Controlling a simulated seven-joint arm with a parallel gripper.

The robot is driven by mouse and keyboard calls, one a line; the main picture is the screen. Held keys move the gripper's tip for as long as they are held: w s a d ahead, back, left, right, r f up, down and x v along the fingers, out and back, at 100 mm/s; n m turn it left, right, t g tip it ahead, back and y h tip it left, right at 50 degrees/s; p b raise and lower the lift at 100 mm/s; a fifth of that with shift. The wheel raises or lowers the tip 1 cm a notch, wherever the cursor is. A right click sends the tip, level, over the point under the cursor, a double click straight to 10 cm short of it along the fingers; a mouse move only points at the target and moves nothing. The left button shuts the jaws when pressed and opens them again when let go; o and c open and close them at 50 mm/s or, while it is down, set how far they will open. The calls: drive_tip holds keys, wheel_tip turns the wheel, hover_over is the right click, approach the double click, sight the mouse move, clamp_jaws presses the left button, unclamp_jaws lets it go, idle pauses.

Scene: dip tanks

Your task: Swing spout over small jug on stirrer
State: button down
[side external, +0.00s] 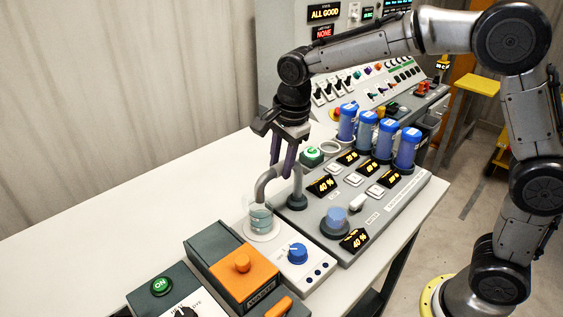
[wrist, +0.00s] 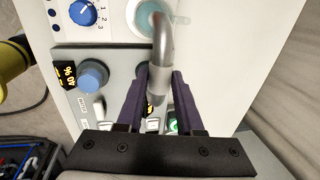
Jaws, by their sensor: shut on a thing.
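The spout (side external: 266,181) is a bent grey pipe rising from a round dark base on the grey panel. The small jug (side external: 261,219) is clear glass with bluish liquid and stands on the white stirrer (side external: 298,263). The spout's outlet end is above the jug in the side view, and it overlaps the jug (wrist: 146,22) in the wrist view. My gripper (side external: 282,168) points down with its purple fingers on either side of the spout pipe. In the wrist view my gripper (wrist: 158,78) is shut on the spout (wrist: 164,45). The outlet's exact centring is hard to tell.
An orange-lidded waste box (side external: 243,270) stands left of the stirrer. Several blue cylinders (side external: 408,148) stand at the back of the panel, with lit displays and a blue knob (side external: 336,217) in front. The white table (side external: 130,205) is clear at left.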

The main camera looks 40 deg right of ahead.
drive_tip(key=shift+w+r, duration=0.15)
drive_tip(key=c, duration=0.5)
unclamp_jaws()
drive_tip(key=shift+c, duration=0.2)
wheel_tip(320, 180, up, 13)
drive_tip(key=s, duration=0.3)
drive_tip(key=shift+r, duration=0.2)
